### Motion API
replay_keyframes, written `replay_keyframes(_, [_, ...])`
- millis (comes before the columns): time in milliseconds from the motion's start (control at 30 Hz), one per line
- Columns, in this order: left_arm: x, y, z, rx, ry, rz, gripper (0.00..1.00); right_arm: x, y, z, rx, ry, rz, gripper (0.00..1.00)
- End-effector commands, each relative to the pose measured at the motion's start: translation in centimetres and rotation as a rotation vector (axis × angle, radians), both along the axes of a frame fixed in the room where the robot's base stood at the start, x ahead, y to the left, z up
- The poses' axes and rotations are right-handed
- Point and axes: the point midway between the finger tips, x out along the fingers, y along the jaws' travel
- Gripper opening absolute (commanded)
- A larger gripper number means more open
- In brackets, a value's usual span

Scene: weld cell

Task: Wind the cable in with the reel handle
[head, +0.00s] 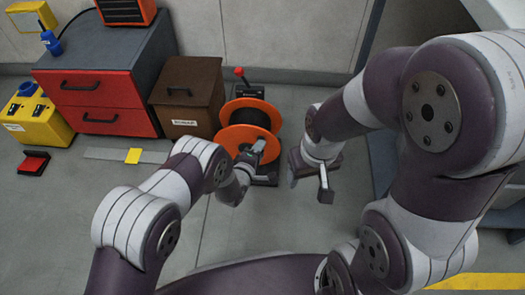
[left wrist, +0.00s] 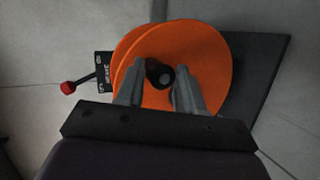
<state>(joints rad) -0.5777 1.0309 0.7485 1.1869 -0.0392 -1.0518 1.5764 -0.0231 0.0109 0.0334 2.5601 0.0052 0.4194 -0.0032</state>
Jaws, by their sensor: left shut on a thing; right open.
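The cable reel has two orange flanges (head: 234,137) and stands on a dark base plate (left wrist: 262,75). Dark cable (head: 247,117) lies between the flanges. My left gripper (head: 257,147) is in front of the near flange. In the left wrist view its fingers (left wrist: 160,88) close on the dark round reel handle (left wrist: 160,73), which sticks out from the orange face. In the head view the gripper hides the handle. My right gripper (head: 309,183) is open and empty, right of the reel and apart from it.
A red-knobbed lever (head: 239,73) rises behind the reel; it also shows in the left wrist view (left wrist: 69,87). A brown box (head: 187,93) and a red-drawered cabinet (head: 96,92) stand left of the reel. A yellow box (head: 36,116) is farther left.

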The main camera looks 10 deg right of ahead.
Motion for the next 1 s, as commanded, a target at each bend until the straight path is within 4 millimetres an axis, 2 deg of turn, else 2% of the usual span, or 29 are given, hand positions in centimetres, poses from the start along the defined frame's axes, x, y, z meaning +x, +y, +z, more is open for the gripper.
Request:
replay_keyframes(33, [-0.3,1.1,0.0,0.012,0.022,0.008,0.00,0.0,0.0,0.9,0.000,0.000,0.000,0.64])
replay_keyframes(100, [-0.1,1.7,0.3,0.013,0.023,0.007,0.00,0.0,0.0,1.3,0.000,0.000,0.000,0.64])
replay_keyframes(467, [-0.1,2.1,0.2,0.015,0.024,0.004,0.00,0.0,0.0,1.3,0.000,0.000,0.000,0.64])
replay_keyframes(733, [0.9,4.8,0.8,0.015,0.025,0.007,0.00,0.0,0.0,2.2,0.000,0.000,0.000,0.64])
replay_keyframes(933, [0.9,4.9,0.7,0.013,0.025,0.005,0.00,0.0,0.0,2.1,0.000,0.000,0.000,0.64])
replay_keyframes(967, [0.9,4.9,0.7,0.014,0.025,0.003,0.40,0.0,0.0,2.1,0.000,0.000,0.000,0.64])
replay_keyframes(1000, [0.9,4.9,0.7,0.013,0.024,0.003,0.53,0.0,0.0,2.1,0.000,0.000,0.000,0.64])
